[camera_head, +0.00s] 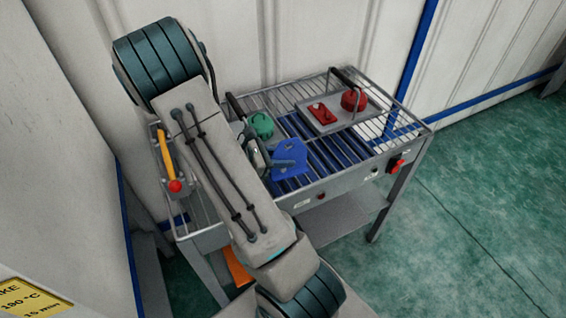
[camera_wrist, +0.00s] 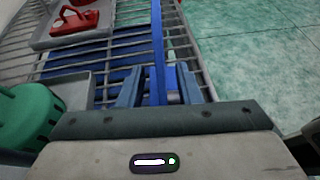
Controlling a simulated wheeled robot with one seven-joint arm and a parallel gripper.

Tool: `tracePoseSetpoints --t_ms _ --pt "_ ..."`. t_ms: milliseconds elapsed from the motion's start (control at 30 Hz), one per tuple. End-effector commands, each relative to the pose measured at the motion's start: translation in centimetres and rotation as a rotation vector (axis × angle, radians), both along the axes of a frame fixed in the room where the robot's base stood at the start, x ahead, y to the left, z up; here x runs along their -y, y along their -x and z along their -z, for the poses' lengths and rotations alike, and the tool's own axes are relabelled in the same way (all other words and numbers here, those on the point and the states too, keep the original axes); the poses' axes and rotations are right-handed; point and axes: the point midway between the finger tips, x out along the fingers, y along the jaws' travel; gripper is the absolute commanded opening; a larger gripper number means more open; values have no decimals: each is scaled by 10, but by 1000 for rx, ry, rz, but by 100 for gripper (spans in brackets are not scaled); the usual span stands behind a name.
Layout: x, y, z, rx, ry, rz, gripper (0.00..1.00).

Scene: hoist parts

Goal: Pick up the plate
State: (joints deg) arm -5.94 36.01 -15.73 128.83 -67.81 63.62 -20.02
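The blue plate (camera_head: 291,151) is at the middle of the grated table, with its face visible in the head view. In the wrist view the plate (camera_wrist: 157,40) shows edge-on as a thin blue strip running between my fingers. My gripper (camera_wrist: 160,84) has one blue-grey finger on each side of the plate, both close against it. In the head view my gripper is partly hidden behind my arm, and one finger shows across the plate's face. Whether the plate's lower edge touches the grate cannot be told.
The wire-grate table (camera_head: 403,128) has a raised rim. A green rounded part (camera_head: 262,125) lies left of the plate, close to my gripper. A grey tray (camera_head: 329,124) holds red parts (camera_head: 354,99) behind it. A yellow handle with a red knob (camera_head: 166,160) hangs at the left edge.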

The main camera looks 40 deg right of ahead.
Motion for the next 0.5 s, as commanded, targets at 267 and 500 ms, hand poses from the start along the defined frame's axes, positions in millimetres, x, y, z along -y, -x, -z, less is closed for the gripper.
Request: tracePoseSetpoints --t_ms 267,500 --pt "1 0 1 1 -1 0 20" --pt "1 0 1 2 -1 -1 0"
